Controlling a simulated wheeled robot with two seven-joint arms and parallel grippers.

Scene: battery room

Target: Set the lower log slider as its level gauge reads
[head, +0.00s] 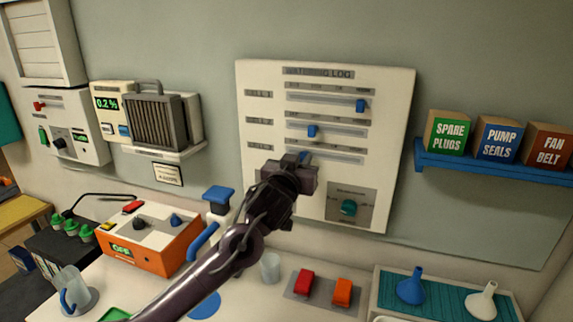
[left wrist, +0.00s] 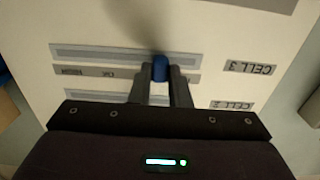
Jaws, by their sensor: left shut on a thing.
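The white wall panel (head: 385,85) has three slider rows with small labels. The top blue knob (head: 361,106) is far right in its slot, and the middle blue knob (head: 313,131) is left of centre. My left gripper (head: 303,165) is at the lowest row, hiding its left part. In the left wrist view, which is upside down, its two fingers (left wrist: 160,80) are shut on the lower blue knob (left wrist: 160,67), near a CELL 3 label (left wrist: 249,68). I cannot make out a level gauge reading. My right gripper is out of view.
A green knob (head: 348,208) sits on a grey plate low on the panel. A blue shelf (head: 490,167) with several boxes is at right. An orange box (head: 170,262) and red and orange switches (head: 304,281) (head: 342,291) are on the counter below.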

